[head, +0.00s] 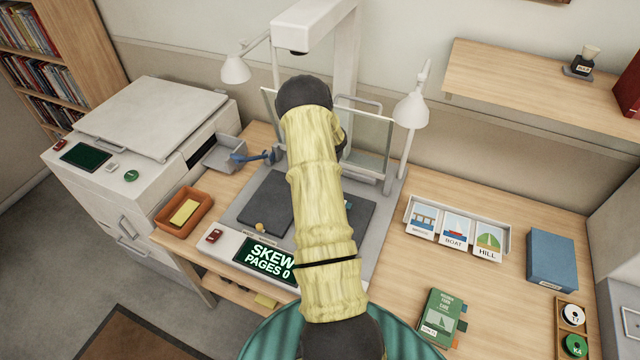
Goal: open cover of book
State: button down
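A green book (440,315) lies on the desk at the lower right, a little right of my arm. It looks shut, with pale lettering and a picture on its cover and small coloured tabs along its right edge. My arm, in a yellow sleeve, reaches up the middle of the view over the book scanner (232,212). Its far end is a dark joint, and my gripper does not show. The arm hides part of the scanner's dark cradle (266,203).
A glass plate (372,140) and two white lamps (236,69) (411,109) stand around the scanner. An orange tray (171,222) is at left. Picture cards (455,228), a blue box (551,259) and a tray of discs (559,318) are at right. Bare desk surrounds the green book.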

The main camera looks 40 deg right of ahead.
dwell(0.8)
jog(key=c, duration=1.1)
grip_release()
jog(key=s+r+b, duration=0.1)
jog(key=r, duration=0.4)
jog(key=r+b, duration=0.2)
jog(key=r, duration=0.4)
jog(key=s+d+r+b, duration=0.1)
jog(key=r, duration=0.5)
jog(key=shift+s+d+b, duration=0.1)
jog(key=shift+s+b, duration=0.2)
